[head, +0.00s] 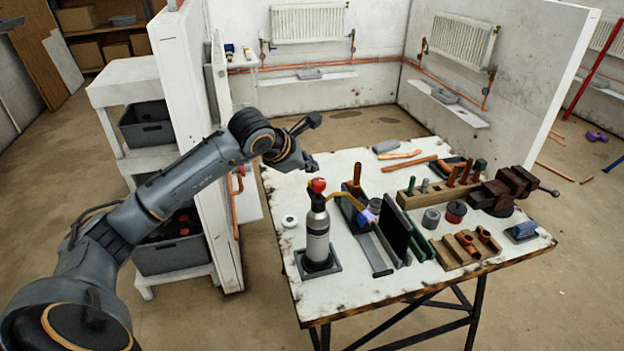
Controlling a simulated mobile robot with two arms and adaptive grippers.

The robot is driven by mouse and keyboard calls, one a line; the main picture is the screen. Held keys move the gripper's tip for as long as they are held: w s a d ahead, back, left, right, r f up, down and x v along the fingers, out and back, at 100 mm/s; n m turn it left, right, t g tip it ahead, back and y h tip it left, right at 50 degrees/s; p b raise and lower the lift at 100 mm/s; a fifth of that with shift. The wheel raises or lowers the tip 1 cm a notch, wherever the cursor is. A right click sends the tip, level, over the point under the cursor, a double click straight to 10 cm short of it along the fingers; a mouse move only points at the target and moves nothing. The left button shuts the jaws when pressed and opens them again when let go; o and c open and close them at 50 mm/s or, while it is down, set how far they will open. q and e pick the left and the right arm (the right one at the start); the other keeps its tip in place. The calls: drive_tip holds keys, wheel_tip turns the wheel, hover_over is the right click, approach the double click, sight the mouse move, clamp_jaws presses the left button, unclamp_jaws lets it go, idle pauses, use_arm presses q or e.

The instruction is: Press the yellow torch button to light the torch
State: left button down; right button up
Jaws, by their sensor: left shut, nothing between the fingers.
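The torch (317,235) stands upright in a dark square base at the front left of the worktable. It has a grey cylinder, a red top and a thin yellow-brass tube reaching right. A blue-violet glow like a flame (368,215) shows at the tube's end. I cannot make out a separate yellow button at this size. My left gripper (311,165) is shut and empty, just above and behind the torch's red top, and looks apart from it. My right gripper is not in view.
The worktable (420,290) holds a dark upright plate (396,231), a wooden block with copper fittings (466,250), a tool rack (433,190) and a vise (505,190). A white partition (190,130) stands left of it.

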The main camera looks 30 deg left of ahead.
sight(310, 183)
use_arm(q)
drive_tip(key=shift+r+p, duration=0.85)
drive_tip(key=shift+r, duration=1.05)
